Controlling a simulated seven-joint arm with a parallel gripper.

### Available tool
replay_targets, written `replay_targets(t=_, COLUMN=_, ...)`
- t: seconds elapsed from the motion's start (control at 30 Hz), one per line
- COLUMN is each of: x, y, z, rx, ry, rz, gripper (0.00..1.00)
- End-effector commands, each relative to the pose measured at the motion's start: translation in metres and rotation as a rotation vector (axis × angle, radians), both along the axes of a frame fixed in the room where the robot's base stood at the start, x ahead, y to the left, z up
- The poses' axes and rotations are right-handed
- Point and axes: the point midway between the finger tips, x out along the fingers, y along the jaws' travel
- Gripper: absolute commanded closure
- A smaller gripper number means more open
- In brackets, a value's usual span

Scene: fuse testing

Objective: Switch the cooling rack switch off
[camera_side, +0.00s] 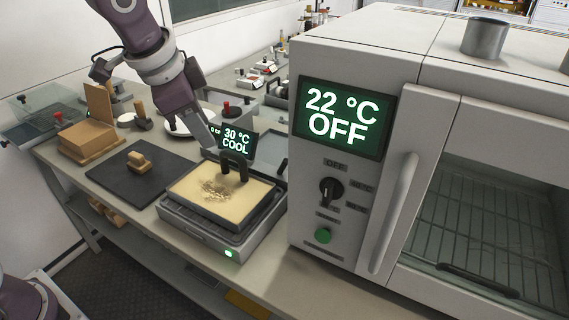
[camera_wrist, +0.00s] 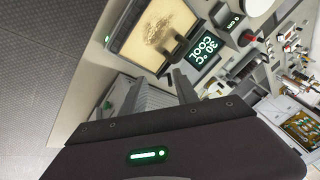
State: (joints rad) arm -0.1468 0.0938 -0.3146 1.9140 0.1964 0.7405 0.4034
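The cooling rack (camera_side: 205,227) is a grey box carrying a tan tray with a brown grainy patch and a dark handle. Its small display (camera_side: 236,140) reads 30 °C COOL. Its switch (camera_side: 228,253), on the front face, glows green; it also shows as a green spot in the wrist view (camera_wrist: 107,40). My gripper (camera_side: 212,146) is above and behind the tray, near the display, away from the switch. In the wrist view, my gripper's fingers (camera_wrist: 156,90) appear apart with nothing between them.
A large oven (camera_side: 345,60) stands close on the right, its display reading 22 °C OFF, with a knob (camera_side: 330,191) and green button (camera_side: 323,235). Left of the rack lies a dark mat (camera_side: 110,185) with a wooden block (camera_side: 140,162). The space before the rack's front is clear.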

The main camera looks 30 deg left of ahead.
Motion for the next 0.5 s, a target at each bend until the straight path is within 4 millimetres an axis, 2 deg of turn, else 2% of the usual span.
replay_targets(t=0.03, x=0.034, y=-0.008, z=-0.021, rx=-0.005, ry=0.023, rz=-0.082, gripper=0.64)
replay_targets(t=0.1, x=0.078, y=-0.021, z=-0.048, rx=-0.023, ry=0.028, rz=-0.199, gripper=0.64)
replay_targets(t=0.2, x=0.124, y=-0.034, z=-0.085, rx=-0.063, ry=0.020, rz=-0.317, gripper=0.64)
replay_targets(t=0.3, x=0.151, y=-0.040, z=-0.110, rx=-0.095, ry=0.004, rz=-0.378, gripper=0.64)
replay_targets(t=0.5, x=0.169, y=-0.046, z=-0.135, rx=-0.112, ry=-0.005, rz=-0.408, gripper=0.64)
